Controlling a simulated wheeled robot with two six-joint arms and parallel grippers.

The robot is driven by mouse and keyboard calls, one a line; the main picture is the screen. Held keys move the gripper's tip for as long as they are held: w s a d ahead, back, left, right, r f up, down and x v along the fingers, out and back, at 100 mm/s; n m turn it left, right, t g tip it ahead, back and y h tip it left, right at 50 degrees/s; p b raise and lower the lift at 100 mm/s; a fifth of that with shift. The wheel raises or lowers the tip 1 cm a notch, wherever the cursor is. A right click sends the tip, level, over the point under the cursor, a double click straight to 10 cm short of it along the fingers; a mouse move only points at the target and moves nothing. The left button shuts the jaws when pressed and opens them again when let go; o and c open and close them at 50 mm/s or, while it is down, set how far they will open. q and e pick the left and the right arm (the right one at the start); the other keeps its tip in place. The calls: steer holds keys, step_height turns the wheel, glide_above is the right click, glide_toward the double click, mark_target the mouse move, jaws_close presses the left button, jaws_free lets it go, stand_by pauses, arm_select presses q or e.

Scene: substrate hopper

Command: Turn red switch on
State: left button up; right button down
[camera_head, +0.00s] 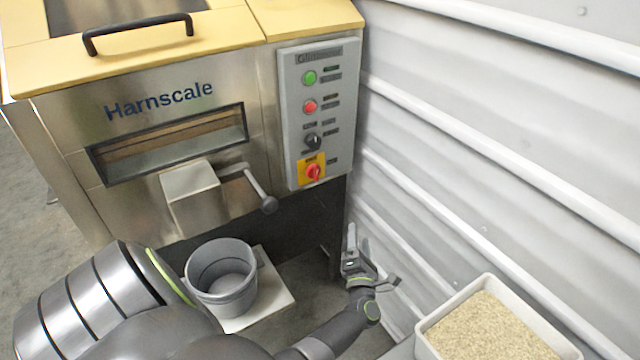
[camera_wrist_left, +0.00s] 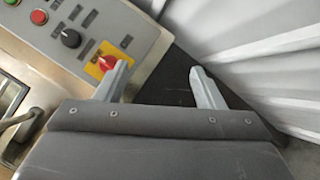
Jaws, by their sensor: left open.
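The red switch (camera_head: 314,172) is a rotary knob on a yellow plate at the bottom of the grey control panel (camera_head: 291,122). In the left wrist view the red switch (camera_wrist_left: 107,63) shows just beyond the tip of the left-hand finger. My left gripper (camera_head: 365,245) is below and to the right of the panel in the head view. In the left wrist view my left gripper (camera_wrist_left: 158,82) is open, with nothing between its fingers. It appears apart from the switch. My right gripper is not in view.
Above the switch are a black knob (camera_head: 313,141), a red button (camera_head: 309,107) and a green button (camera_head: 309,78). A lever (camera_head: 262,193) juts from the hopper front. A grey bucket (camera_head: 221,279) stands below. A white corrugated wall (camera_head: 480,150) and a bin of grain (camera_head: 488,330) are right.

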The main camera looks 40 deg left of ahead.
arm_select(q)
step_height(320, 180, up, 7)
steer(key=a+n+g+y+b, duration=0.2)
steer(key=n+g+y, duration=0.45)
steer(key=n, duration=0.95)
steer(key=n+g+h, duration=0.2)
steer(key=n+g, duration=0.2)
steer(key=n, duration=0.1)
glide_toward(317, 175)
steer(key=shift+y, duration=0.25)
steer(key=x, duration=0.9)
steer(key=shift+w+a+f+p, duration=0.15)
steer(key=shift+f+p, duration=0.15)
steer(key=shift+p, duration=0.05)
steer(key=shift+c, duration=0.4)
steer(key=c, duration=0.9)
